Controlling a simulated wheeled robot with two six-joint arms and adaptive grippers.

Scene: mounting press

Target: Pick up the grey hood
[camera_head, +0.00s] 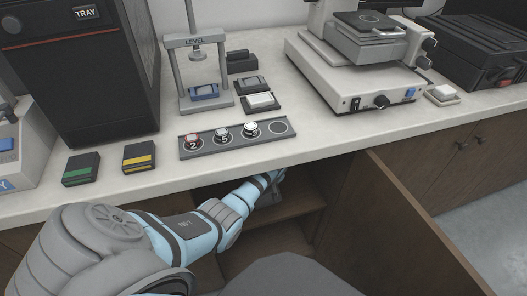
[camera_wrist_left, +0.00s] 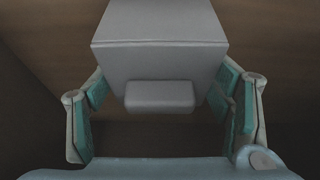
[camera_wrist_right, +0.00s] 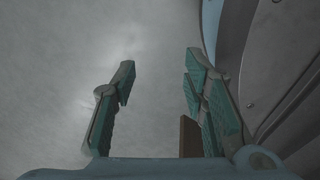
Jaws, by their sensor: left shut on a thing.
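The grey hood (camera_wrist_left: 160,40) is a pale box-like cover in the left wrist view, with a smaller raised block (camera_wrist_left: 160,94) on the side facing me. My left gripper (camera_wrist_left: 160,92) is shut on the hood, one teal-padded finger on each side near that block. In the head view my left arm reaches into the open cupboard under the bench, and its gripper (camera_head: 274,185) is small and partly hidden there. My right gripper (camera_wrist_right: 158,85) is open and empty in the right wrist view, over a plain grey surface. It does not show in the head view.
The cupboard shelf (camera_head: 290,204) lies under the benchtop edge, with an open brown door (camera_head: 415,225) at right. On the bench stand a levelling press (camera_head: 196,70), a numbered sample strip (camera_head: 238,143), a microscope (camera_head: 355,75) and a black TRAY unit (camera_head: 80,70).

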